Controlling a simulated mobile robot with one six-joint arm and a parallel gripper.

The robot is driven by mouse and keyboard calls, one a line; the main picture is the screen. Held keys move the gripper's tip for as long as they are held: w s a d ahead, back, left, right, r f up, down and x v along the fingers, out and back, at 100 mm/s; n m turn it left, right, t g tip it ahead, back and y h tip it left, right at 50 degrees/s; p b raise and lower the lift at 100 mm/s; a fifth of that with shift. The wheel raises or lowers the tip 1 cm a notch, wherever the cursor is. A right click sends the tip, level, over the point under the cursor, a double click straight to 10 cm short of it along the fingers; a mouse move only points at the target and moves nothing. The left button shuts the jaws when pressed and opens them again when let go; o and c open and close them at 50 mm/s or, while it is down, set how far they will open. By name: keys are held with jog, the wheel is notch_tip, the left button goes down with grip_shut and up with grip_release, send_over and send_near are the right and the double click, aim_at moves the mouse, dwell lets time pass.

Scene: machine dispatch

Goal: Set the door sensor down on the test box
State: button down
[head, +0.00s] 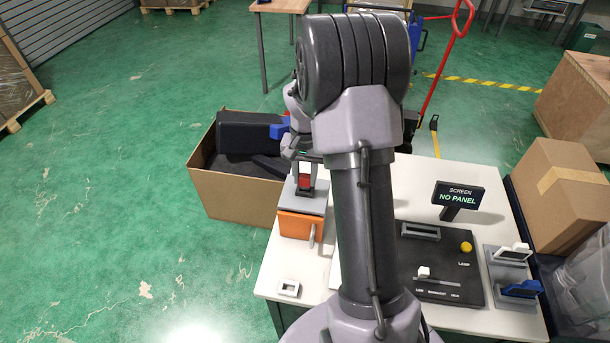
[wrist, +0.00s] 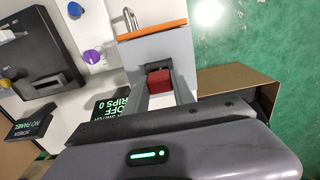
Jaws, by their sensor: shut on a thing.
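The door sensor, seen as a small red block (head: 304,181), is between the fingers of my gripper (head: 304,186). In the wrist view the red block (wrist: 160,80) shows between the two grey fingers. The test box is an orange box (head: 297,225) with a grey top and a metal handle on its front; it also shows in the wrist view (wrist: 158,48). My gripper is shut on the block, directly over the grey top. Whether the block touches the top I cannot tell.
An open cardboard box (head: 235,195) with dark things in it stands left of the table. A black panel (head: 438,265) with a lamp and slider, a screen sign (head: 457,195) and grey holders lie to the right. A small white frame (head: 288,288) lies near the front edge.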

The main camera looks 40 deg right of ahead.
jog(key=shift+f+b, duration=0.65)
jog(key=shift+f, duration=0.25)
jog(key=c, duration=1)
grip_release()
